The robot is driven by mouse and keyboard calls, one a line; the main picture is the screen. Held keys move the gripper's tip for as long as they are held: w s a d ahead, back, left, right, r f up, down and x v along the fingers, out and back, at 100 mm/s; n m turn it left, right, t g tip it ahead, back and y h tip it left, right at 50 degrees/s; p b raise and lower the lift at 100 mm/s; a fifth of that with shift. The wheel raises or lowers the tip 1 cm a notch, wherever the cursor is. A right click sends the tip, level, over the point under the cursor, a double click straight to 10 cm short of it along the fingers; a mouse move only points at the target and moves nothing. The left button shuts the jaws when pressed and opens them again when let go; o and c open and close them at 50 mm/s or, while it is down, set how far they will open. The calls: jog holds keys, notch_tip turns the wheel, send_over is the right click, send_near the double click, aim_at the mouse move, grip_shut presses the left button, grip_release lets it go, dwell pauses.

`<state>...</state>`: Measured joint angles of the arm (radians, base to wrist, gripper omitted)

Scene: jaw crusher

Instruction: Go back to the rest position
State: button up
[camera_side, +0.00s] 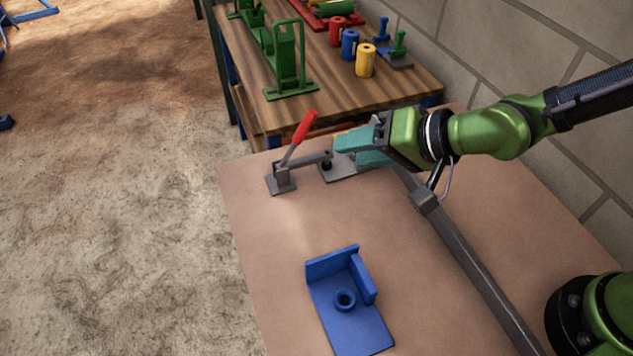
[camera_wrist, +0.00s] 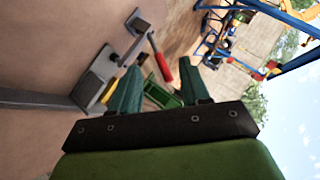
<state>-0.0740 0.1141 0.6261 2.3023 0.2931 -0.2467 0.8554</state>
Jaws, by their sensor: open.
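My gripper (camera_side: 362,148) is at the far end of the tan table, with its teal fingers pointing left, above a grey plate (camera_side: 338,172). In the wrist view the two fingers of my gripper (camera_wrist: 162,85) are apart and nothing shows held between them. A toggle clamp (camera_side: 282,181) with a raised, tilted red handle (camera_side: 305,126) stands just left of the fingers. The clamp's arm reaches toward the grey plate. The red handle also shows in the wrist view (camera_wrist: 163,68), beyond the fingers. A small yellow piece (camera_side: 344,140) is partly hidden behind the fingers.
A blue angled fixture (camera_side: 347,298) sits on the tan table (camera_side: 270,235). A grey bar (camera_side: 470,255) runs along its right side. A wooden bench (camera_side: 330,92) behind carries green frames (camera_side: 290,60) and coloured cylinders (camera_side: 366,61). A block wall (camera_side: 480,50) is at right.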

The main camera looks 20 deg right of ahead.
jog(key=s+d+r+h, duration=0.1)
jog(key=d+r+h, duration=0.15)
jog(key=d, duration=0.55)
jog(key=s+d+r+h, duration=0.1)
jog(key=d+r+h, duration=0.15)
jog(key=d, duration=0.55)
jog(key=s+d+r+g, duration=0.1)
jog(key=s+d+r, duration=0.1)
jog(key=s+d, duration=0.7)
jog(key=shift+s+r, duration=0.3)
jog(key=shift+r, duration=0.1)
